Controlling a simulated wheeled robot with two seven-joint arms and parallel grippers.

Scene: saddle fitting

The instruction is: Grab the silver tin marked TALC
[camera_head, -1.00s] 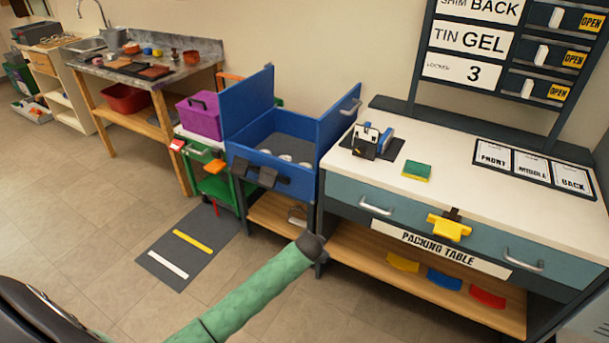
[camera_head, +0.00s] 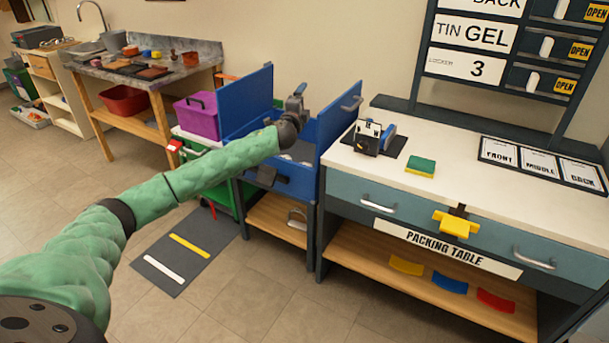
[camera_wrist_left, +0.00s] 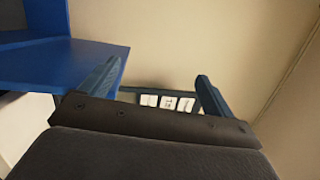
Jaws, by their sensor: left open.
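My left gripper (camera_head: 297,93) points up over the blue open-topped box (camera_head: 330,130), and its green arm reaches in from the left. In the left wrist view the two fingers (camera_wrist_left: 162,76) stand apart with nothing between them. Small pale round tops (camera_head: 288,157) show inside the box, partly covered by my left wrist; they may be tins. No TALC marking can be read on anything in view. My right gripper is not in view.
A purple box (camera_head: 197,117) stands left of the blue box. The packing table (camera_head: 465,150) on the right holds a small device (camera_head: 371,137), a green-yellow sponge (camera_head: 420,167) and a FRONT, MIDDLE, BACK card row (camera_head: 538,163). Floor in front is mostly clear.

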